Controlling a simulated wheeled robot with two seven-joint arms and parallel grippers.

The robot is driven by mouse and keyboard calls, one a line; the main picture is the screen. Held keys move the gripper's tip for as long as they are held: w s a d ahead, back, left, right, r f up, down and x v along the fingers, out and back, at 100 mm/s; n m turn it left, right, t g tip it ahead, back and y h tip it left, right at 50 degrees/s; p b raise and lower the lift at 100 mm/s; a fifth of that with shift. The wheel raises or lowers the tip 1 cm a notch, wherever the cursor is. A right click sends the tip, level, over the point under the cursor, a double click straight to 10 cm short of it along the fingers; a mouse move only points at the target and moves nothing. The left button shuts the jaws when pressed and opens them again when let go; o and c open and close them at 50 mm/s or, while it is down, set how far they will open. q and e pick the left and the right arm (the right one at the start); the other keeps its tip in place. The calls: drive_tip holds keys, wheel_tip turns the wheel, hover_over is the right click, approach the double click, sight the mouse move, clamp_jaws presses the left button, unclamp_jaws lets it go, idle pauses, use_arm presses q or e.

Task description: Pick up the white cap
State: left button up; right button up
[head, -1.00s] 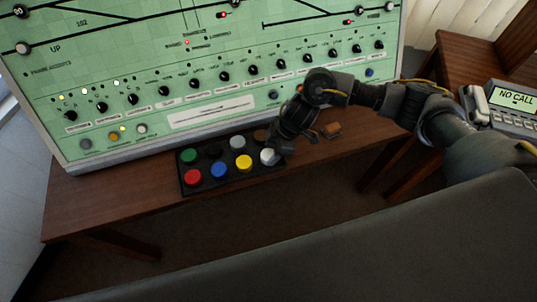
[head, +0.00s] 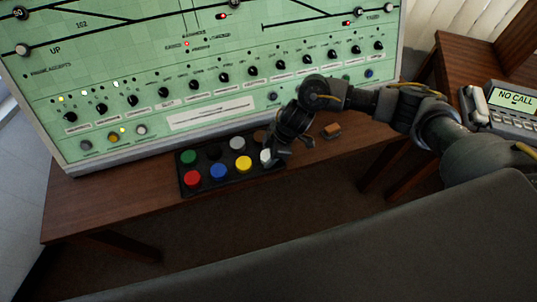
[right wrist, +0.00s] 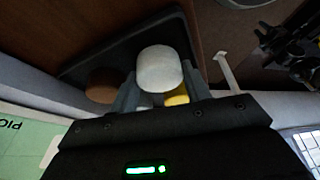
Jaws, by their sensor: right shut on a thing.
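The white cap (head: 266,156) is at the right end of the front row of a black tray (head: 206,187). My right gripper (head: 272,157) reaches down to it from the right. In the right wrist view the white cap (right wrist: 160,68) sits between the two fingers of my right gripper (right wrist: 160,88), which is shut on it. I cannot tell whether the cap is clear of the tray. My left gripper is not in view.
The tray also holds red (head: 193,178), blue (head: 219,171), yellow (head: 243,163), green (head: 188,157), black and grey caps (head: 236,143), and a brown one partly hidden. The green panel (head: 150,100) stands behind. A small brown block (head: 332,131) lies right on the wooden table (head: 120,190).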

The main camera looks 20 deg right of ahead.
drive_tip(key=shift+r, duration=0.45)
drive_tip(key=s+a+r+p, duration=0.2)
drive_tip(key=s+r, duration=0.9)
drive_tip(key=s, duration=0.2)
drive_tip(key=shift+s+r, duration=0.35)
drive_tip(key=shift+r, duration=0.05)
